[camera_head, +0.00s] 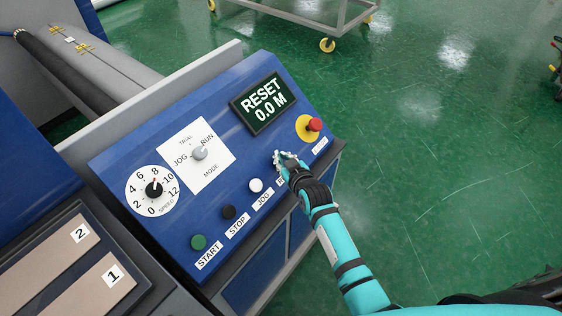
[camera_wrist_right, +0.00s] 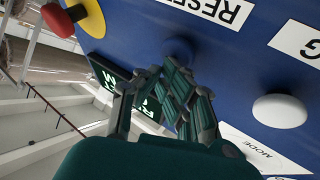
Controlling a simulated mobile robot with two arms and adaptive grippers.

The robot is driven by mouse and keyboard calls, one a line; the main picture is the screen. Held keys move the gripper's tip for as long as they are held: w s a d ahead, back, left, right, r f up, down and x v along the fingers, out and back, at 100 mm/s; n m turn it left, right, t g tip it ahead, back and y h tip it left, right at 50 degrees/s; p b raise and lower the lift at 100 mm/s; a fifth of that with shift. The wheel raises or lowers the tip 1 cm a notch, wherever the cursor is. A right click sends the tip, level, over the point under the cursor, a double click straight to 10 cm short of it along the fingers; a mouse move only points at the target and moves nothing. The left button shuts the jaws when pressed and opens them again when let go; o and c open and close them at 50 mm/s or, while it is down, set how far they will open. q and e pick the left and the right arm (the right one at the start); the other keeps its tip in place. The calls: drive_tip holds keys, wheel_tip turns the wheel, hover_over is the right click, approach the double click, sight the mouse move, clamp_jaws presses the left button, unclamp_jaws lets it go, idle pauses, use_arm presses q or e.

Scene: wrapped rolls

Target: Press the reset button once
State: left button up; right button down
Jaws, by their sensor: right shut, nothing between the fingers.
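The reset button is a round blue button (camera_wrist_right: 178,48) on the blue control panel (camera_head: 220,215), beside the RESET label (camera_wrist_right: 214,9) in the right wrist view. In the head view my right gripper (camera_head: 280,158) covers it. My right gripper is shut and empty, its fingertips (camera_wrist_right: 176,68) at the button in the wrist view; I cannot tell whether they touch it. The panel's display (camera_head: 263,102) reads RESET 0.0 M. My left gripper is not in view.
A white button (camera_head: 255,185), a black button (camera_head: 228,212) and a green button (camera_head: 198,242) line the panel to the left. A red emergency knob (camera_head: 314,124) on a yellow base sits close to the right. A mode switch (camera_head: 199,153) and speed dial (camera_head: 153,189) lie farther left.

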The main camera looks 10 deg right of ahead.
drive_tip(key=shift+w+a+f+b, duration=0.2)
drive_tip(key=shift+f+b, duration=0.1)
drive_tip(key=shift+f, duration=0.05)
idle(0.3)
idle(0.3)
drive_tip(key=shift+s+d+r+p, duration=0.35)
drive_tip(key=shift+r+p, duration=0.15)
drive_tip(key=shift+p, duration=0.25)
drive_tip(key=shift+s+d+r+p, duration=0.2)
drive_tip(key=shift+s+r+p, duration=0.15)
drive_tip(key=shift+r+p, duration=0.25)
drive_tip(key=s+r+p, duration=0.1)
drive_tip(key=d+r+p, duration=0.1)
drive_tip(key=p, duration=0.1)
drive_tip(key=s+d+r+p, duration=0.1)
drive_tip(key=p, duration=0.1)
drive_tip(key=shift+s+r, duration=0.3)
drive_tip(key=shift+r, duration=0.05)
